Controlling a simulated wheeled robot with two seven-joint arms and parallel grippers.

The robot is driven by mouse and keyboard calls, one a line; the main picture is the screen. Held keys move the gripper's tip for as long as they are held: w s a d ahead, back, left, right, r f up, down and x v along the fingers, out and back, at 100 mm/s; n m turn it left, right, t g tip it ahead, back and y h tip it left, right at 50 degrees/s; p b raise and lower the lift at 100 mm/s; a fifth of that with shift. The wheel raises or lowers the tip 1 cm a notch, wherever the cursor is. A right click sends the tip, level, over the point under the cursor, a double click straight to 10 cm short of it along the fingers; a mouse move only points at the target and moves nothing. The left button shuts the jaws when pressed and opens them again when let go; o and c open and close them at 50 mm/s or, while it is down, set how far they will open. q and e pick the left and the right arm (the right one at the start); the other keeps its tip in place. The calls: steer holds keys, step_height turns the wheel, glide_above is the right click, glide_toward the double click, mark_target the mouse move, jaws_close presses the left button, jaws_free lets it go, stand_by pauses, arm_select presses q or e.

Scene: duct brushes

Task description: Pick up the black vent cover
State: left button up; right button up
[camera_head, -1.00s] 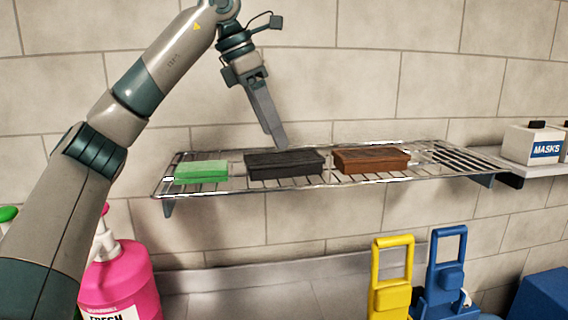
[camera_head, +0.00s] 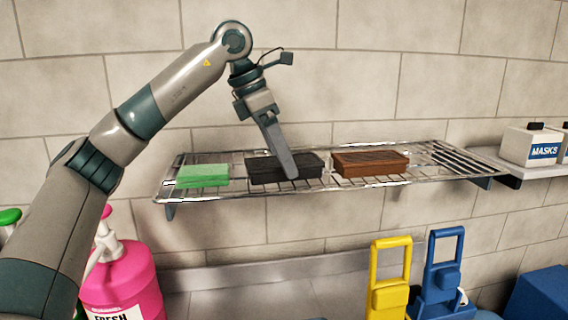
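The black vent cover (camera_head: 262,169) is a dark, flat rectangular block. It lies on the wire rack, between a green block on its left and a brown block on its right. My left gripper (camera_head: 291,174) reaches down from above, and its fingers overlap the right part of the black cover in this view. The fingers line up one behind the other, so I cannot tell whether they are apart or whether they touch the cover. My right gripper is out of view.
The wire rack (camera_head: 430,172) is fixed to a tiled wall. The green block (camera_head: 203,174) and the brown block (camera_head: 370,163) flank the cover closely. A MASKS box (camera_head: 532,146) stands at the right. A pink bottle (camera_head: 122,283) and yellow (camera_head: 390,290) and blue (camera_head: 444,280) handled items are below.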

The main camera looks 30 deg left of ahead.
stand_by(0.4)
arm_select(q)
steer(key=c, duration=1.3)
steer(key=shift+c, duration=0.2)
steer(key=shift+r+b, duration=0.3)
steer(key=shift+r, duration=0.2)
steer(key=r, duration=0.1)
steer(key=r+b, duration=0.1)
steer(key=r, duration=0.1)
steer(key=shift+s+d+b, duration=0.1)
steer(key=shift+d+b, duration=0.2)
steer(key=s+d+r+b, duration=0.3)
steer(key=s+d+r, duration=0.3)
steer(key=d, duration=0.3)
steer(key=shift+d+r, duration=0.15)
steer(key=shift+r, duration=0.3)
